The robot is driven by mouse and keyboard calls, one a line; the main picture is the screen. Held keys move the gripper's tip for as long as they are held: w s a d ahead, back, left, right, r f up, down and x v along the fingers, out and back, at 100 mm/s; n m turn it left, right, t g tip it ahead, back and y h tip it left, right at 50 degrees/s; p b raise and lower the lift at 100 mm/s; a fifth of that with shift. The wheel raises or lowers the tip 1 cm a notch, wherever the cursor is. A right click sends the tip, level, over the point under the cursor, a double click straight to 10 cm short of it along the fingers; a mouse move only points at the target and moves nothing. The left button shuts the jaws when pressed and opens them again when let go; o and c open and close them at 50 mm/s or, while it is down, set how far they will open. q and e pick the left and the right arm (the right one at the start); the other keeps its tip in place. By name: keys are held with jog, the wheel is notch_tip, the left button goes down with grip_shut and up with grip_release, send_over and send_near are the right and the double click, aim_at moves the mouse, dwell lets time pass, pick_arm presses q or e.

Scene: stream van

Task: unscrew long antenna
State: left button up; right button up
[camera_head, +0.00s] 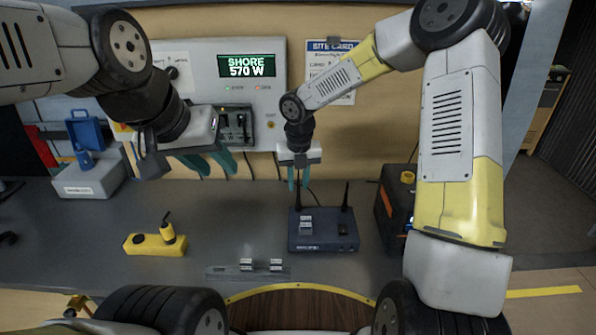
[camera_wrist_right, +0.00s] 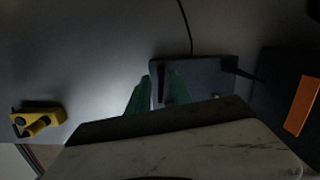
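A dark blue router box (camera_head: 330,240) sits on the grey counter, with a black antenna (camera_head: 346,197) at its right back corner and another (camera_head: 297,200) at its left back corner. I cannot tell which is longer. My right gripper (camera_head: 299,182) points down over the left antenna, its teal fingers apart, with the antenna's top between or just behind them. In the right wrist view the parted fingers (camera_wrist_right: 158,92) straddle the router's left edge (camera_wrist_right: 200,72). My left gripper (camera_head: 210,165) is open and empty, in front of the wall panel.
A yellow device (camera_head: 155,243) with a black stub lies left on the counter. A rail with silver clips (camera_head: 262,267) lies at the front. A grey box with a blue top (camera_head: 88,180) stands at far left. A black and orange case (camera_head: 390,205) stands close right of the router.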

jog(key=m, duration=0.4)
jog(key=shift+d, duration=0.1)
grip_shut()
dwell(1.5)
jog(key=n, duration=0.4)
